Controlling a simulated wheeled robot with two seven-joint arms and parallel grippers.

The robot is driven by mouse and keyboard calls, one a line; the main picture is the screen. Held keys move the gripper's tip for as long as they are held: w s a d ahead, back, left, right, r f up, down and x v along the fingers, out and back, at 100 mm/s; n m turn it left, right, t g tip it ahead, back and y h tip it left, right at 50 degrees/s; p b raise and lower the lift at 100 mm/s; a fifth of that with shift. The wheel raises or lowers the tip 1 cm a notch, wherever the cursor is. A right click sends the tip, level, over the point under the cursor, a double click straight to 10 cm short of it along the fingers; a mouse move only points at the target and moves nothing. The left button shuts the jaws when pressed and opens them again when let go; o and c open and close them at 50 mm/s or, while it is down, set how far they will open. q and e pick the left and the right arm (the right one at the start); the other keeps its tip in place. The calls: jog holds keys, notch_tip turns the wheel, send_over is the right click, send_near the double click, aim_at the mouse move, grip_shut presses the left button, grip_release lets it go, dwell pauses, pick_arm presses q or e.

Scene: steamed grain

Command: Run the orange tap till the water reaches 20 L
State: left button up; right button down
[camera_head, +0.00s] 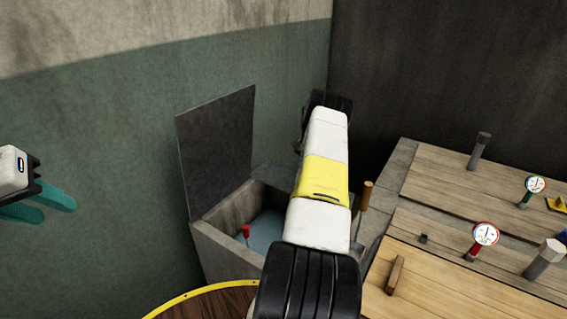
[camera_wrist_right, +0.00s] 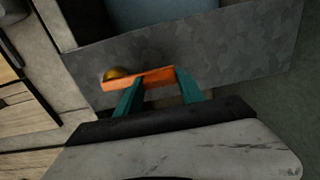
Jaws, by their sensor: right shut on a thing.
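The orange tap shows in the right wrist view as a flat orange handle (camera_wrist_right: 150,78) with a brass knob at its left end. My right gripper (camera_wrist_right: 158,80) is shut on this handle, one teal finger on each side. In the head view my right arm covers the tap and the right gripper. Blue-grey water (camera_head: 264,230) lies in an open grey tank (camera_head: 216,245), with a red-topped marker (camera_head: 246,231) standing in it. I cannot read any litre mark. My left gripper (camera_head: 58,212) is open and empty at the far left, apart from everything.
A dark lid panel (camera_head: 217,145) stands upright behind the tank. At right, wooden covers (camera_head: 450,185) carry a red-rimmed gauge (camera_head: 485,234), a green-rimmed gauge (camera_head: 535,185) and grey posts. A wooden-handled rod (camera_head: 367,195) stands beside my right arm. A yellow curved edge (camera_head: 190,295) lies in front.

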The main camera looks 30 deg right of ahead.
jog(key=c, duration=0.7)
grip_release()
jog(key=shift+r, duration=3.95)
